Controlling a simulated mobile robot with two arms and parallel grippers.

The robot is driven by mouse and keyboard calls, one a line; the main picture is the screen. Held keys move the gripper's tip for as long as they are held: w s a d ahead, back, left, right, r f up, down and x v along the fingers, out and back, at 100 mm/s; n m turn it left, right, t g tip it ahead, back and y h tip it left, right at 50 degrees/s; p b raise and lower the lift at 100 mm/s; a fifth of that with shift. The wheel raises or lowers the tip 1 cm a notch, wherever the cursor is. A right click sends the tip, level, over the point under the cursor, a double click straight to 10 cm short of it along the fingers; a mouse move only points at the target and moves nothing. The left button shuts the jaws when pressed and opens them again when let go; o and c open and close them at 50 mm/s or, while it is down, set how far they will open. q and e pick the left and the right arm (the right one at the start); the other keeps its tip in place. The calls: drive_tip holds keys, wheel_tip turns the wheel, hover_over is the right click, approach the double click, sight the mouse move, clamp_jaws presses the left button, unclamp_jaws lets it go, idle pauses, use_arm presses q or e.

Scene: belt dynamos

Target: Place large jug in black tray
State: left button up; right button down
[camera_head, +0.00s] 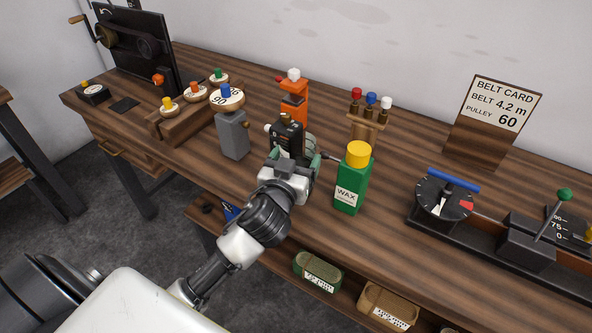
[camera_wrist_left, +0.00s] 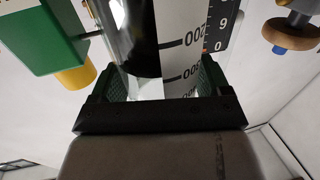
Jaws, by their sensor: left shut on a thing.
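My left gripper (camera_head: 294,160) reaches over the middle of the bench. In the left wrist view the gripper (camera_wrist_left: 155,85) has its green-lined fingers on both sides of a pale, partly clear thing with black graduation marks, which looks like the large jug (camera_wrist_left: 175,65). It is shut on this jug. In the head view the gripper hides most of the jug, and I cannot tell whether it touches the bench. I cannot clearly make out a black tray; a small flat black pad (camera_head: 125,104) lies at the far left. My right gripper is not in view.
A green wax bottle (camera_head: 351,182) with a yellow cap stands close right of the gripper. A grey post with a wooden disc (camera_head: 233,140) stands left. An orange stand (camera_head: 294,105) is behind. A dial device (camera_head: 443,200) and belt card (camera_head: 494,112) are right.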

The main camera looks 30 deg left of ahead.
use_arm(q)
drive_tip(key=shift+w+a+f+b, duration=0.1)
drive_tip(key=shift+w+f+b, duration=0.05)
drive_tip(key=shift+f, duration=1)
drive_tip(key=shift+w+a+f+b, duration=0.1)
drive_tip(key=shift+w+f+b, duration=0.05)
drive_tip(key=shift+f, duration=1)
drive_tip(key=o, duration=1.2)
drive_tip(key=shift+o, duration=0.2)
